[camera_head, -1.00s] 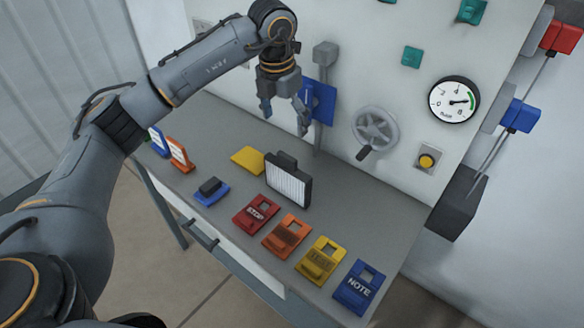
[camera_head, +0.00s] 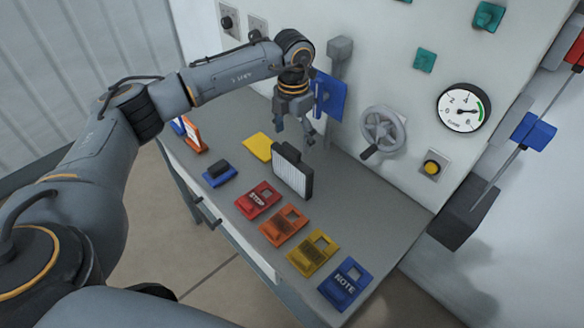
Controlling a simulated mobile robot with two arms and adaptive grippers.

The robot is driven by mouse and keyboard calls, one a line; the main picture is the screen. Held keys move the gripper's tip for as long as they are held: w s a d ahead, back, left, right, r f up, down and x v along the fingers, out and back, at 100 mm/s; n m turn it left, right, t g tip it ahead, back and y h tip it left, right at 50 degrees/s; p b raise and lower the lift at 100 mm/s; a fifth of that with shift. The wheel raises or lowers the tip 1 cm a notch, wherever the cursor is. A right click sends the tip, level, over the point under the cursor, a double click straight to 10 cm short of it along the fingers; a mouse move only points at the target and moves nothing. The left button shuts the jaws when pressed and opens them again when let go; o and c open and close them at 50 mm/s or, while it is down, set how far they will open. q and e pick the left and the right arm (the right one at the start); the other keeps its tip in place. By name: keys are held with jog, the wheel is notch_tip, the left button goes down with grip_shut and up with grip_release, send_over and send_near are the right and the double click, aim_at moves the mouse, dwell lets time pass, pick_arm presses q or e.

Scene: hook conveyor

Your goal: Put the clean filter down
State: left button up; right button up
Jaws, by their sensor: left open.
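The clean filter (camera_head: 292,174) is a white pleated panel in a black frame with a black handle block on top. It stands upright on the grey bench (camera_head: 374,210), between the yellow pad and the row of tags. My left gripper (camera_head: 295,138) is open and empty. Its fingers hang just above and behind the filter in the view. I cannot tell whether a fingertip touches the filter. My right gripper is not in view.
Red (camera_head: 258,200), orange (camera_head: 284,226), yellow (camera_head: 312,253) and blue (camera_head: 345,284) tags line the bench's front. A yellow pad (camera_head: 258,147) and a blue block (camera_head: 219,173) lie to the left. A handwheel (camera_head: 382,128), gauge (camera_head: 463,107) and blue plate (camera_head: 328,94) are on the back panel.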

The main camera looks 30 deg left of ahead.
aim_at(292, 147)
pick_arm(q)
jog(key=f, duration=0.1)
jog(key=f+p, duration=0.1)
jog(key=f, duration=0.1)
jog(key=shift+s+f, duration=0.25)
jog(key=shift+f, duration=0.35)
jog(key=shift+c, duration=0.4)
jog(key=c, duration=0.7)
grip_shut()
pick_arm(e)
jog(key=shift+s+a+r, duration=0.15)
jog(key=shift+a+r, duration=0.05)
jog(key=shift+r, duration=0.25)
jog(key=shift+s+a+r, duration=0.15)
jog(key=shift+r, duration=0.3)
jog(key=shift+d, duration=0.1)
